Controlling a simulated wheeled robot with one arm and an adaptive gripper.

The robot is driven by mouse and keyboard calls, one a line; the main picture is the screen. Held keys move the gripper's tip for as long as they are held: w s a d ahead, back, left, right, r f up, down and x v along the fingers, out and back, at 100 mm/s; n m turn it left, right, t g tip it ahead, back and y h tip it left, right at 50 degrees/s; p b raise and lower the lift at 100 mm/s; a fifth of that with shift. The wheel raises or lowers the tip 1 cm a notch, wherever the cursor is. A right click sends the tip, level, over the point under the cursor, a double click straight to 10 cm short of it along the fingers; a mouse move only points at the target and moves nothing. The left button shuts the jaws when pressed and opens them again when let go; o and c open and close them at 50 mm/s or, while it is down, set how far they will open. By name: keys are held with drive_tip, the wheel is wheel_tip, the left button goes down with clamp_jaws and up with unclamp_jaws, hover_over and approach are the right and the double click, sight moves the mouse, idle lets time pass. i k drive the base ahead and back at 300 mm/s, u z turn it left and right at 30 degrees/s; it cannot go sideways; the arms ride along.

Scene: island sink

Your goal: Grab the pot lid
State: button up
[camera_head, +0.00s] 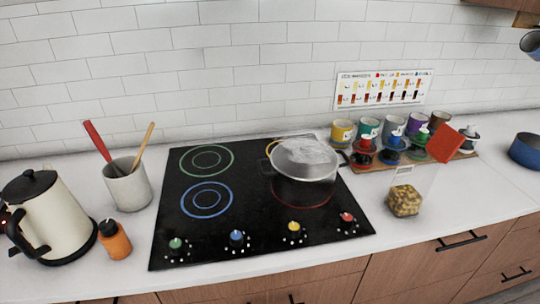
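The pot lid (306,152) is a pale, shiny, domed disc. It appears to lie on top of a metal pot (302,190). The pot stands on the back right of the black cooktop (245,210), over a red-ringed burner. A dark handle sticks out at the pot's right side, and a yellow ring shows behind the lid. My gripper is not in view.
Left of the cooktop are a kettle (52,222), an orange bottle (115,242) and a utensil crock (129,188). The cooktop's left half is clear.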

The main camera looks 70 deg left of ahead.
sight(279, 160)
drive_tip(key=u, duration=0.9)
drive_tip(key=i, duration=0.65)
drive_tip(key=u, duration=2.4)
